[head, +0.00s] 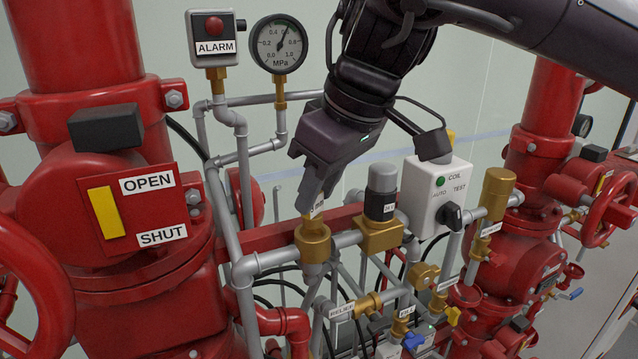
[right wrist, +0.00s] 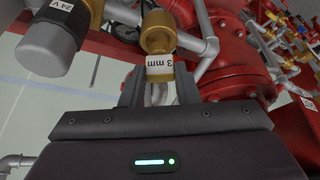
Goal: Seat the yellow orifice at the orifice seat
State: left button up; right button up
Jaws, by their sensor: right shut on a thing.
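My right gripper (head: 311,196) points down over a brass fitting (head: 312,244) in the grey pipe, which looks like the orifice seat. The gripper is shut on a small piece with a white label (head: 317,208), taken as the yellow orifice. In the right wrist view, the label (right wrist: 159,64) reads "3 mm" upside down, between the two fingertips (right wrist: 159,82). The brass fitting (right wrist: 156,38) is just beyond it, in line. The fingers hide most of the orifice, so I cannot tell whether it touches the seat. My left gripper is in neither view.
A solenoid valve (head: 381,192) and a white coil box (head: 436,196) stand close on the right. A pressure gauge (head: 279,44) and alarm box (head: 212,38) are at upper left. Large red valve bodies (head: 60,205) flank the pipework.

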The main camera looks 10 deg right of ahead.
jog(key=shift+f+b, duration=0.85)
jog(key=shift+f, duration=0.5)
jog(key=o, duration=1)
jog(key=shift+o, duration=0.2)
jog(key=shift+r, duration=0.1)
jog(key=p+v, duration=0.7)
jog(key=v, duration=0.1)
